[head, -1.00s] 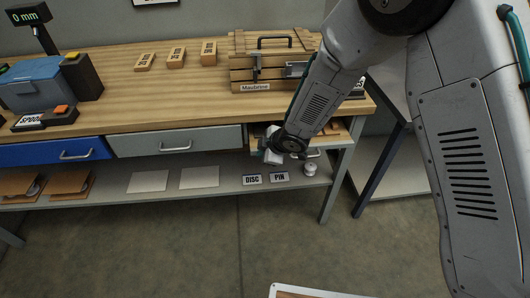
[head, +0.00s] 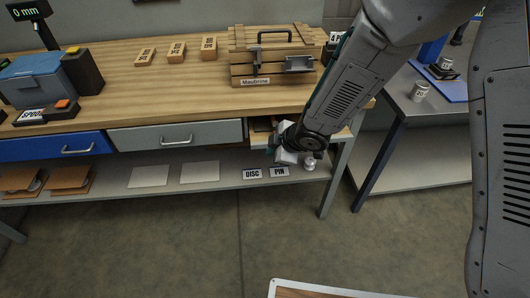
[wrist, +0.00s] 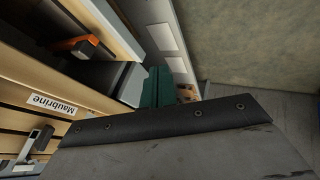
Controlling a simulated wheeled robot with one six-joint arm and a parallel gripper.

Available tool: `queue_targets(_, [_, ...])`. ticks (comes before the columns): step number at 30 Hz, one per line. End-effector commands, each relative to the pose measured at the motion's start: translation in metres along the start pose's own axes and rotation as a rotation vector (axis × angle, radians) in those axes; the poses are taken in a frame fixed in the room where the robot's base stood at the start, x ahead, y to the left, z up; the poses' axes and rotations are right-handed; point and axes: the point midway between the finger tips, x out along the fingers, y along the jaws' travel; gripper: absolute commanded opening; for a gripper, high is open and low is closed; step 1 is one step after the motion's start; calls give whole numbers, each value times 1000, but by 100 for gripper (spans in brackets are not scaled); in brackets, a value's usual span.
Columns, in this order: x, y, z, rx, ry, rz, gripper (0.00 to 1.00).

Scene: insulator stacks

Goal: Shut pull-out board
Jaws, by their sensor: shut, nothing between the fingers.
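The pull-out board (head: 260,141) is a pale wooden slab under the right end of the bench top, right of the grey drawer (head: 176,136). It still shows some way out. My wrist hides its middle, so how far it stands out is hard to judge. My gripper (head: 271,146) is at the front of the board, with teal fingers shut and empty. Whether they touch the board I cannot tell. The shut fingers also show in the wrist view (wrist: 157,87), beside the bench front.
The wooden crate labelled Maubrine (head: 268,68) stands on the bench above. A side table (head: 425,115) stands at the right.

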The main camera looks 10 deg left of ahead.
Motion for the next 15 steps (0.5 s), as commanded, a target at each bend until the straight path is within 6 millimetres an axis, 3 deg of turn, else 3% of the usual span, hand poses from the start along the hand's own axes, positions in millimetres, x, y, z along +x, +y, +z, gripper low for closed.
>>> queue_targets(3, [-19, 1, 0, 0, 0, 2, 0])
queue_targets(8, [-31, 0, 1, 0, 0, 0, 0])
queue_targets(11, [-28, -3, 6, -30, 25, -6, 0])
queue_targets(15, [-5, -16, 29, -172, 156, -1, 0])
